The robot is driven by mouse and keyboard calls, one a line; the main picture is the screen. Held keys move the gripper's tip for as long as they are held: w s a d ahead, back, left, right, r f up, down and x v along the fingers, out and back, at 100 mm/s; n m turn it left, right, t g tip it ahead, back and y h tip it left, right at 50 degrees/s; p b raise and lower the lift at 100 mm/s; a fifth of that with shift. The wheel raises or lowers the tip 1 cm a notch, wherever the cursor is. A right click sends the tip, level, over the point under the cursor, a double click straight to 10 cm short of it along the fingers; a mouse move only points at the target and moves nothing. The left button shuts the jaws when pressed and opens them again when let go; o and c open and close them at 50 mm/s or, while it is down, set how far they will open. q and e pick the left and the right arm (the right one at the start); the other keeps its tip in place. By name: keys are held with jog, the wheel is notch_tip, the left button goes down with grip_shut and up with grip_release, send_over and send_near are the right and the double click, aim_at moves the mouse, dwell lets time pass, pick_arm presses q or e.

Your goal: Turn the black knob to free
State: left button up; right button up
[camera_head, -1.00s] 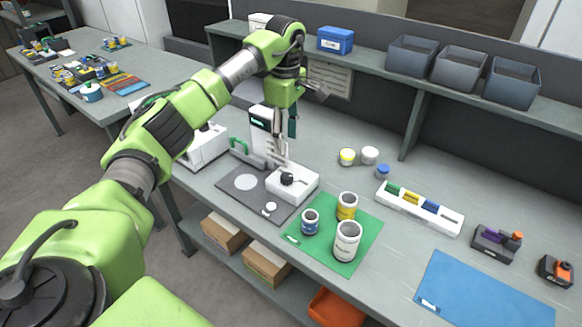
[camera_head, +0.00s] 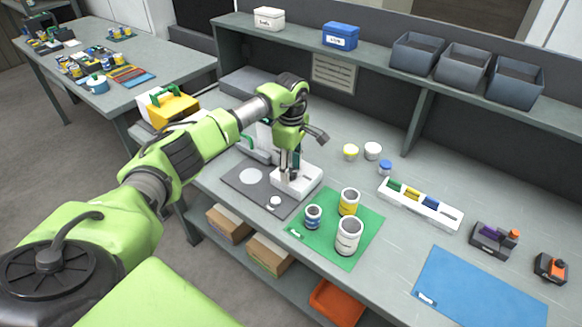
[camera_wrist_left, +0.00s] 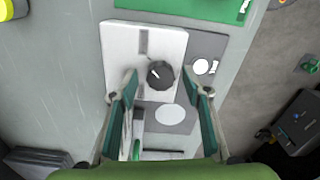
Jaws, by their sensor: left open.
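The black knob (camera_wrist_left: 160,75) sits on top of a white box (camera_wrist_left: 112,48), with a small white mark on its face. In the head view the white box (camera_head: 308,180) stands on a dark grey mat, and the knob is mostly hidden behind my left gripper (camera_head: 291,172). That gripper points down over the box. In the left wrist view its two green fingers are open, one on each side of the knob, with a gap to it on both sides. I cannot tell how far above the box the fingertips are. My right gripper is not in view.
A green mat (camera_head: 365,240) with several cans lies right of the box. A white tray (camera_head: 440,215) with coloured parts and a blue mat (camera_head: 480,290) lie farther right. A shelf with bins (camera_head: 415,55) runs along the back. The bench front is mostly clear.

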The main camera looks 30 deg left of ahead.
pick_arm(q)
jog(key=c, duration=1.1)
jog(key=n+b, duration=0.1)
jog(key=n, duration=0.5)
jog(key=shift+n+b, duration=0.3)
jog(key=shift+b, duration=0.05)
jog(key=n, duration=0.5)
jog(key=shift+r, duration=0.1)
jog(key=n, duration=0.6)
jog(key=shift+n, duration=0.3)
